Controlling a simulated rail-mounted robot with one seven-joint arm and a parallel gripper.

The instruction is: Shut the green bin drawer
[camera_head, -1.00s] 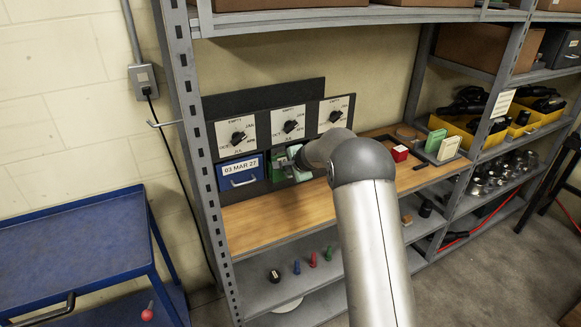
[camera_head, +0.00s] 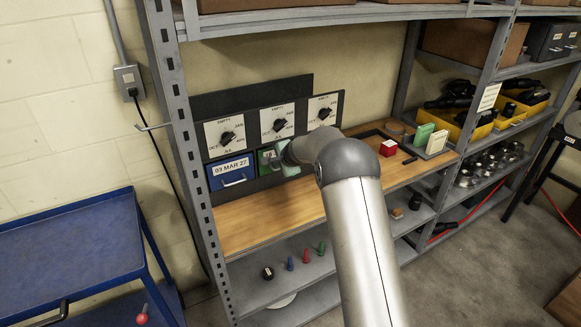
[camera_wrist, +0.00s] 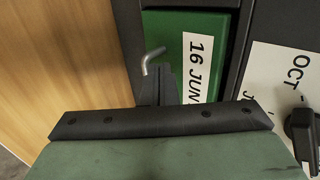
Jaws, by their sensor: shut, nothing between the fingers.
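The green bin drawer (camera_head: 266,159) sits in the dark panel, right of the blue drawer, partly hidden by my gripper (camera_head: 278,162). In the wrist view its green front (camera_wrist: 168,42) carries a white label reading "16 JUN", partly covered. The front looks about level with the dark frame; a small remaining gap cannot be told. A bent silver handle (camera_wrist: 150,60) stands out from the front. My gripper (camera_wrist: 160,80) is shut and empty, its dark fingers at the drawer front beside the handle. Whether they touch cannot be told.
The blue drawer (camera_head: 232,172), labelled "03 MAR 27", is at the left. Month dials (camera_head: 277,124) sit above the drawers. The wooden shelf (camera_head: 252,222) below is mostly clear in front. A red block (camera_head: 388,148) and a green block (camera_head: 423,136) stand to the right.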

